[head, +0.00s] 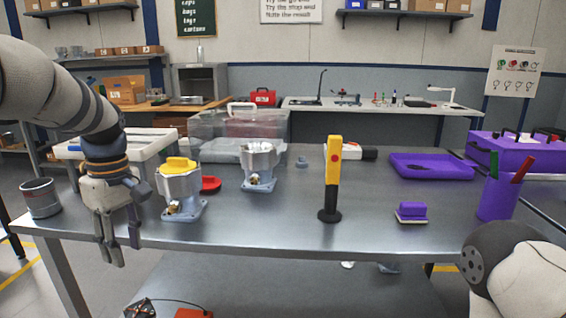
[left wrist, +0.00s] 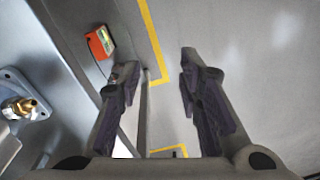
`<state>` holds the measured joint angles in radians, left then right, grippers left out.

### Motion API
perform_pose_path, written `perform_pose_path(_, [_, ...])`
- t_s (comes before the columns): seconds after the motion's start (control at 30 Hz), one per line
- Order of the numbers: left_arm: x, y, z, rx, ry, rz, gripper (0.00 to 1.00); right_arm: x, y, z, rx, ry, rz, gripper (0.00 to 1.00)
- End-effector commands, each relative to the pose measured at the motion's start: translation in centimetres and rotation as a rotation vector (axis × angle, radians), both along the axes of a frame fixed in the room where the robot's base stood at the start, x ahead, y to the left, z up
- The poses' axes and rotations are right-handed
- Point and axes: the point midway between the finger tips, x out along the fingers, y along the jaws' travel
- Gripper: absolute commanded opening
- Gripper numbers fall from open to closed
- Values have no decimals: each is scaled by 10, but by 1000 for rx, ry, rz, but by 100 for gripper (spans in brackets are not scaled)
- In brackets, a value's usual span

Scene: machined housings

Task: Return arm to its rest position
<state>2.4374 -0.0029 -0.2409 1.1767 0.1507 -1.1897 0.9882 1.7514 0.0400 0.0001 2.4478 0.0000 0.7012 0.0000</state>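My left gripper (head: 112,250) hangs pointing down at the front left edge of the metal table, beside the housing with the yellow cap. In the left wrist view its two fingers (left wrist: 160,85) are spread apart with only floor between them, so it is open and empty. My right arm shows only as a rounded link at the lower right of the head view; its gripper is out of frame. The yellow-capped housing (head: 184,192) stands on the table right of my left gripper. A second housing (head: 259,168), open on top, stands further right.
A grey can (head: 41,198) stands left of my gripper. A red cap (head: 210,184) lies between the housings. A yellow and black post device (head: 332,180), a purple block (head: 412,211), a purple tray (head: 431,167) and a purple pen cup (head: 497,199) stand to the right. The table's front middle is clear.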

Motion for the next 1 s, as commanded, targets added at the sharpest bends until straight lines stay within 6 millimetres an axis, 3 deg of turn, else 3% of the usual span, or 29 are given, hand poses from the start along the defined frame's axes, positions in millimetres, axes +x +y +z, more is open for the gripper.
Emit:
perform_pose_path(0.03, [-10,1,-43,2,26,-55,33,-1,0,0,0,2,0,98])
perform_pose_path(0.17, [-56,0,-156,10,62,-266,33,-2,0,1,0,4,0,98])
perform_pose_path(0.2, [-79,-2,-189,9,74,-341,33,-2,0,1,0,4,0,98])
perform_pose_path(0.27, [-119,-7,-234,3,92,-459,33,-2,0,1,0,4,0,98])
perform_pose_path(0.3, [-150,-11,-260,-6,103,-541,33,-2,0,1,0,4,0,98])
perform_pose_path(0.37, [-200,-20,-290,-23,116,-670,33,-1,0,1,0,3,0,98])
perform_pose_path(0.4, [-235,-26,-304,-39,121,-754,33,-1,0,1,0,3,0,98])
perform_pose_path(0.5, [-312,-44,-318,-83,122,-944,33,-1,0,1,0,3,0,98])
perform_pose_path(0.63, [-374,-61,-311,-130,106,-1106,33,-1,0,1,0,2,0,98])
perform_pose_path(0.73, [-391,-67,-305,-145,93,-1160,33,-1,0,1,0,2,0,98])
perform_pose_path(1.0, [-393,-68,-304,-146,90,-1168,33,-1,0,1,0,2,0,98])
